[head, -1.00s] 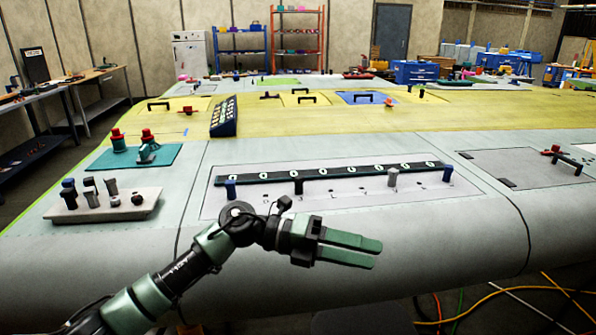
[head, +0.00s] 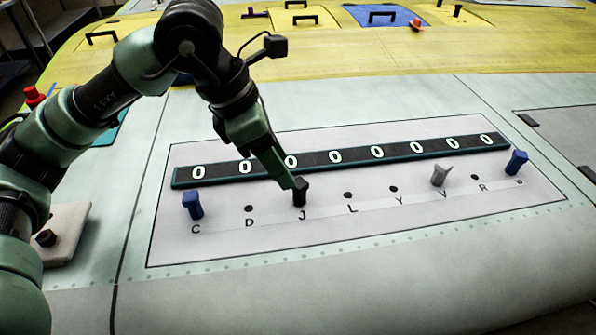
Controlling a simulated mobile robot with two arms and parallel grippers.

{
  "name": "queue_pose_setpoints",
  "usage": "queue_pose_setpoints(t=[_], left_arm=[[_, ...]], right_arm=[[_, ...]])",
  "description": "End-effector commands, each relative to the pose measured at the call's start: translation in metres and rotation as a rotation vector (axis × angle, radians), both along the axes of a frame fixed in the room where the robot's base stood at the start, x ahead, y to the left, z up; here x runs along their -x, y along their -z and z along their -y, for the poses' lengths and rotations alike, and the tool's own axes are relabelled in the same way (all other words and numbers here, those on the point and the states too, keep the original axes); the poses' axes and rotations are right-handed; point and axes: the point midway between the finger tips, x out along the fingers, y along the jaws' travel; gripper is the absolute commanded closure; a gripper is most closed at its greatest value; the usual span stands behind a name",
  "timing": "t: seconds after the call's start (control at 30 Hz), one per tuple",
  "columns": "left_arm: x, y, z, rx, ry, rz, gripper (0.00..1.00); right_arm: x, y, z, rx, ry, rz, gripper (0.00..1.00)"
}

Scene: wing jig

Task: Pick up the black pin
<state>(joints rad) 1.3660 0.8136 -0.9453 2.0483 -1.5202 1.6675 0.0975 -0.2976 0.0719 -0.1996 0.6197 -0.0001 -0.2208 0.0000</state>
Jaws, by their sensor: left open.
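The black pin (head: 299,196) stands in the panel at the position marked J, below the dark strip with the row of zeros. My left gripper (head: 296,184) reaches down from the upper left, with its fingertips at the top of the black pin. Its jaws are open, and the fingers overlap in this view, so I cannot tell whether they straddle the pin or touch it. My right gripper is not in view.
Blue pins stand at C (head: 193,205) and at the right end (head: 516,162). A grey pin (head: 440,175) leans near V. The dark strip (head: 400,150) runs just behind the pins. A pale block (head: 66,225) sits at left, partly behind my arm.

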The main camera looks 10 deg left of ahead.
Motion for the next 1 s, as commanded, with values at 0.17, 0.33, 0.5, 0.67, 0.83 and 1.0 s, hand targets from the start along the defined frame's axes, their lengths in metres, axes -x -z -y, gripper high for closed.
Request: queue_pose_setpoints(t=[0.17,0.33,0.5,0.67,0.83,1.0], left_arm=[[-0.002,0.017,0.008,-0.001,0.003,-0.003,0.52],[-0.004,0.036,0.019,0.0,0.004,-0.007,0.52],[-0.009,0.058,0.028,0.002,0.002,-0.004,0.52],[-0.01,0.065,0.03,0.002,0.002,-0.002,0.52],[-0.01,0.065,0.03,0.002,0.002,-0.002,0.57],[-0.01,0.065,0.03,0.002,0.002,-0.002,1.0]], right_arm=[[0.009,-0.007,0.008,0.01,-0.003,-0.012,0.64],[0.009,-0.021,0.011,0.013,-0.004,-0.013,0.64],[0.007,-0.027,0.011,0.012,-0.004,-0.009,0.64],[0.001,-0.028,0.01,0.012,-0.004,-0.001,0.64],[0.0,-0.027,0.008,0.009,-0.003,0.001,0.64],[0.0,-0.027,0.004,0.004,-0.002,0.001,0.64]])
